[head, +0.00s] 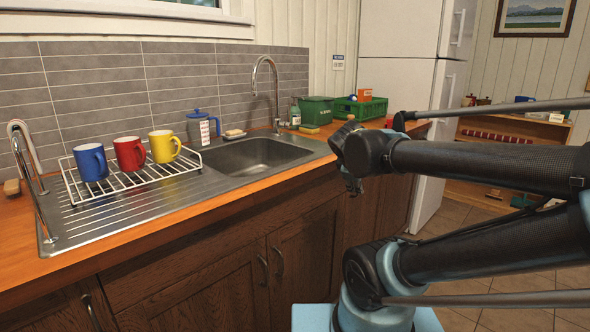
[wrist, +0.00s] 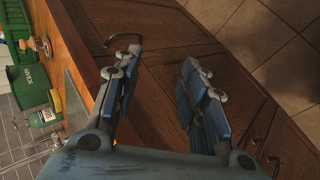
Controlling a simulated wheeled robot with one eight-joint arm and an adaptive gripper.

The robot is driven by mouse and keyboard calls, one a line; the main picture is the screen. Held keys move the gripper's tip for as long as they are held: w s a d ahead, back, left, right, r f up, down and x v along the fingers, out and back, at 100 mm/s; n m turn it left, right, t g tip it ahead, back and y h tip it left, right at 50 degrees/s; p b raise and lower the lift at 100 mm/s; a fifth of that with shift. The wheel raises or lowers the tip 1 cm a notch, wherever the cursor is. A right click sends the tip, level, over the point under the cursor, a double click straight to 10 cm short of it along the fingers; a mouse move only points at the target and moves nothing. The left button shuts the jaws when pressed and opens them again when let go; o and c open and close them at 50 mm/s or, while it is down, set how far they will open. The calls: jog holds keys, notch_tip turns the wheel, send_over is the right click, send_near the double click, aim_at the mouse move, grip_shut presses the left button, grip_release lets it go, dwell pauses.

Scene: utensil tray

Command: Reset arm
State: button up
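My arm reaches in from the right in the head view, with its wrist in front of the counter's right part. My gripper (wrist: 158,72) shows in the wrist view, with its two blue-padded fingers apart and nothing between them. Beyond the fingers are the brown cabinet doors (wrist: 165,95). In the head view the gripper end (head: 352,182) is small and partly hidden by the wrist. It is apart from the counter's objects.
A blue mug (head: 91,163), a red mug (head: 129,153) and a yellow mug (head: 164,146) stand on a wire rack (head: 187,164) left of the sink (head: 262,153). Green containers (head: 317,110) stand at the back right. The wooden counter edge (head: 190,203) lies left of my arm.

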jog(key=s+f+m+g+y, duration=0.3)
jog(key=s+f+m+g, duration=0.3)
jog(key=s+f+m, duration=0.6)
jog(key=s+f, duration=0.1)
jog(key=s, duration=0.1)
jog(key=shift+s+a+m+y, duration=0.35)
jog(key=shift+s+m+y, duration=0.05)
jog(key=shift+w+f, duration=0.2)
jog(key=shift+w, duration=0.25)
